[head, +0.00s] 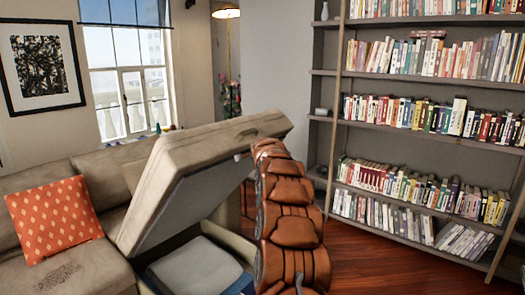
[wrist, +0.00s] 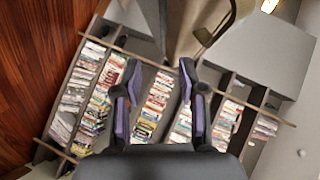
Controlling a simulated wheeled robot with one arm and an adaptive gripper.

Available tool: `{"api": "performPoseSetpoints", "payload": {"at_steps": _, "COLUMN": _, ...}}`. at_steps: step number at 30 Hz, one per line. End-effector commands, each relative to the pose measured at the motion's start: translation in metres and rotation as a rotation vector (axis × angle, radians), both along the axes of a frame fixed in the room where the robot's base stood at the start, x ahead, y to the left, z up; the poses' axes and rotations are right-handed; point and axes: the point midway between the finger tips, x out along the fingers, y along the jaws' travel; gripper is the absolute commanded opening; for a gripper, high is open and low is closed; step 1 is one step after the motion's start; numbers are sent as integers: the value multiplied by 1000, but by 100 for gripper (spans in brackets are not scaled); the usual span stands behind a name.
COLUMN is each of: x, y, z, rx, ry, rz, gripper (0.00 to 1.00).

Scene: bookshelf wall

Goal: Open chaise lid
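The beige chaise lid (head: 205,150) is raised and tilted up over its base, with its grey underside facing down to the right. A dark handle strap (head: 248,132) shows near its upper end. The open storage box below holds a pale item (head: 195,268). My arm in brown covers rises to the lid's right end and hides my gripper in the head view. In the wrist view my gripper (wrist: 157,80) is open, with nothing between its purple-padded fingers. The lid's edge (wrist: 208,20) is beyond the fingertips at the top; whether a finger touches it I cannot tell.
A sofa with an orange cushion (head: 54,218) is at the left. A tall bookshelf (head: 395,135) full of books stands at the right, also behind the fingers in the wrist view. Wooden floor (head: 375,255) is clear in front of the shelf.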

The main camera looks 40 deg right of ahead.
Motion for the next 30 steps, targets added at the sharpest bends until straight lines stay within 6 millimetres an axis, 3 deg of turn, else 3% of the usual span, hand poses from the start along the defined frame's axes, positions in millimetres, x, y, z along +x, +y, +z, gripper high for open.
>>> {"api": "performPoseSetpoints", "payload": {"at_steps": 18, "x": -42, "y": 29, "z": 19, "rx": -3, "ry": -2, "rz": 2, "gripper": 41}}
{"api": "performPoseSetpoints", "payload": {"at_steps": 30, "x": -49, "y": 34, "z": 21, "rx": -3, "ry": -4, "rz": 1, "gripper": 41}}
